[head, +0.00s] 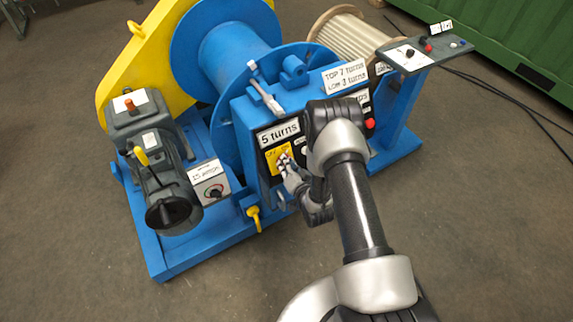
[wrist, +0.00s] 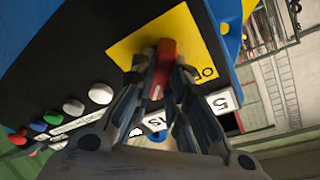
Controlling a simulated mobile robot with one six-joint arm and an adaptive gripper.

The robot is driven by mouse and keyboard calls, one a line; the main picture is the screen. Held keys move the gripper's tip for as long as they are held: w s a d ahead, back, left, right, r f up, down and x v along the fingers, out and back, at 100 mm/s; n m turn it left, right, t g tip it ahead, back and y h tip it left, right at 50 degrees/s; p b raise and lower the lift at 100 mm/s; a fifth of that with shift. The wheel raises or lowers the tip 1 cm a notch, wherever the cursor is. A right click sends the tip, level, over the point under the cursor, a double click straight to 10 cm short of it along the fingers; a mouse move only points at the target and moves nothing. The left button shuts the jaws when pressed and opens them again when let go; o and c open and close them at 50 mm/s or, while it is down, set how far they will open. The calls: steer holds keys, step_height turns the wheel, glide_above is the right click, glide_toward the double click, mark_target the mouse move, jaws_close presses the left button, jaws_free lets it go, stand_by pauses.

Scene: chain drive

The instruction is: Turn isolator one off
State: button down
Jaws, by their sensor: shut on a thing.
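The isolator is a red handle (wrist: 163,66) on a yellow plate (wrist: 188,33) set in the black front panel, seen in the wrist view. My gripper (wrist: 160,85) has its fingers on both sides of the red handle and is shut on it. In the head view, the yellow plate (head: 271,163) shows under the "5 turns" label (head: 278,133), and my gripper (head: 284,165) reaches it from the right. The handle itself is mostly hidden there by my fingers. Part of the plate's lettering is covered in the wrist view.
White, blue, green and red buttons (wrist: 37,126) line the same panel. A blue winch drum (head: 225,45) stands behind it. A grey motor (head: 150,150) and a box with a dial (head: 212,188) are at left. A grey control shelf (head: 425,52) juts out at right. Floor in front is clear.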

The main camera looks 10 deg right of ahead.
steer(key=shift+n, duration=0.3)
steer(key=shift+n+g+y+b, duration=0.2)
steer(key=shift+n+y, duration=0.55)
steer(key=shift+n, duration=2.5)
steer(key=shift+n+g+y+b, duration=0.2)
steer(key=shift+n+y, duration=0.5)
steer(key=shift+n, duration=2.6)
steer(key=shift+n+g+y+b, duration=0.1)
steer(key=shift+n+g+y, duration=0.45)
steer(key=shift+n, duration=2.7)
steer(key=shift+y, duration=0.3)
steer(key=c, duration=1.6)
jaws_free()
steer(key=shift+o, duration=0.2)
steer(key=shift+s+t, duration=0.1)
steer(key=shift+t, duration=0.15)
